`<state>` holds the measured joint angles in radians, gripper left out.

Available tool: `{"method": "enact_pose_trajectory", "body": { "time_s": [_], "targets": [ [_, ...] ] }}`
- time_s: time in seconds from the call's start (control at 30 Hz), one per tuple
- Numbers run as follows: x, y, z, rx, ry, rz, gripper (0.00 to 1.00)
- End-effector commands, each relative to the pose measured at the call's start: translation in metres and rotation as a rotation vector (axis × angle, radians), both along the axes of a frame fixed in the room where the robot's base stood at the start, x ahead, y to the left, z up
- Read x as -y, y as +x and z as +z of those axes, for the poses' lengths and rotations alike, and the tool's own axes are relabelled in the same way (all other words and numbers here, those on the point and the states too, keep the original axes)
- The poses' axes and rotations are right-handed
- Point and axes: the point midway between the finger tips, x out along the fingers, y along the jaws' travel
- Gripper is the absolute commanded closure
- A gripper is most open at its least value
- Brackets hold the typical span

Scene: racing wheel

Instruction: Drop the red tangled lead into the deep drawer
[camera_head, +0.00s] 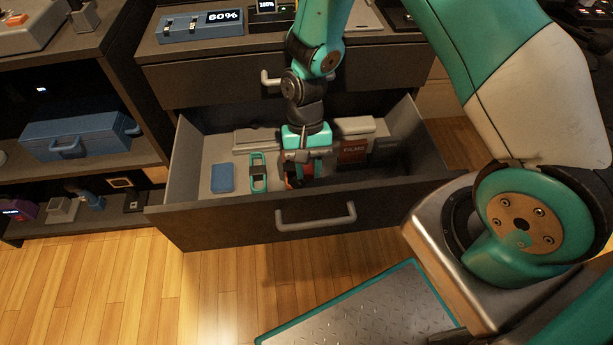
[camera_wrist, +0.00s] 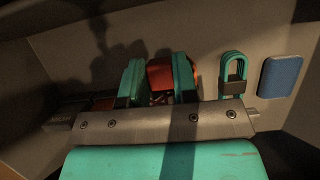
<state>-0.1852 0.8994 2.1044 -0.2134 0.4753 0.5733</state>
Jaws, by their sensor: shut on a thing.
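The red tangled lead (camera_wrist: 160,74) is between the two fingers of my gripper (camera_wrist: 158,82) in the wrist view. My gripper (camera_head: 304,172) is shut on it, and a bit of red lead (camera_head: 291,178) shows beside the fingers in the head view. The deep drawer (camera_head: 185,172) is pulled open, and my gripper points down inside its walls. Whether the lead touches the drawer floor I cannot tell. Much of the lead is hidden by the fingers and the gripper body.
A shut drawer (camera_head: 200,84) is above. A shelf with a blue case (camera_head: 80,138) stands left.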

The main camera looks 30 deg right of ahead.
Motion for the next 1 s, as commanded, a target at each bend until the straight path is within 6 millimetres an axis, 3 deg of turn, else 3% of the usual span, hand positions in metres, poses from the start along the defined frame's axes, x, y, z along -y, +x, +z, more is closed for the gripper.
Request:
{"method": "enact_pose_trajectory", "body": {
  "time_s": [0.2, 0.63, 0.67, 0.73, 1.0],
  "targets": [
    [-0.001, -0.001, -0.033, -0.001, 0.000, 0.004, 0.96],
    [-0.002, 0.000, -0.038, -0.001, 0.000, 0.006, 0.96],
    [-0.002, 0.000, -0.037, 0.000, 0.000, 0.005, 0.66],
    [-0.002, 0.000, -0.037, 0.000, 0.000, 0.005, 0.50],
    [-0.002, 0.000, -0.036, 0.000, 0.000, 0.005, 0.47]
  ]
}}
